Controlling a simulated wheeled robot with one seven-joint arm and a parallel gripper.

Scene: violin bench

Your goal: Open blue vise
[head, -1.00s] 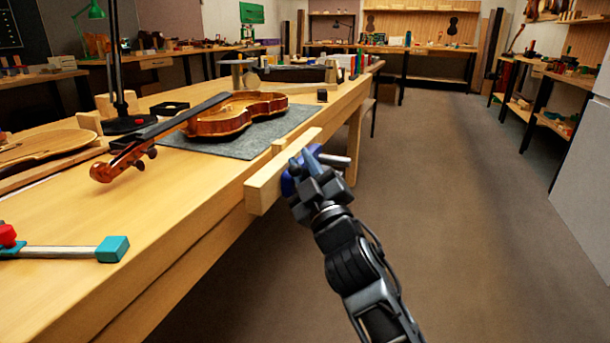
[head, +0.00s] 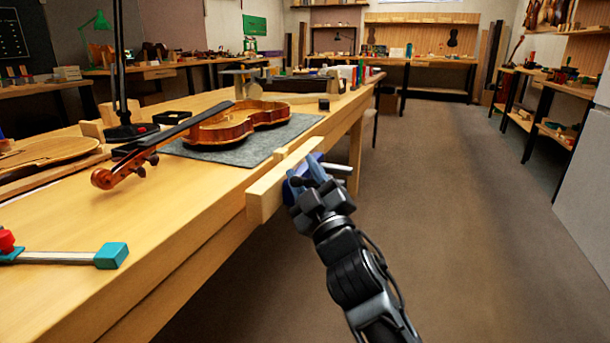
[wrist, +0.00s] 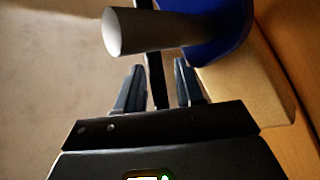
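The blue vise (head: 292,190) is on the bench's right edge. Its long wooden jaw (head: 268,192) lies along that edge, and its grey handle bar (head: 338,168) sticks out to the right. My gripper (head: 308,174) is at the vise's outer side and hides part of the blue body. The pale round-ended handle (wrist: 145,32) crosses just beyond the fingertips. The blue body (wrist: 222,35) and wooden jaw (wrist: 245,90) are to the right.
A violin (head: 235,122) lies on a grey mat (head: 283,142) on the bench (head: 200,205). A clamp with a teal end (head: 111,255) lies at the near left. A black lamp stand (head: 128,131) stands behind. The floor (head: 450,220) right of the bench is clear.

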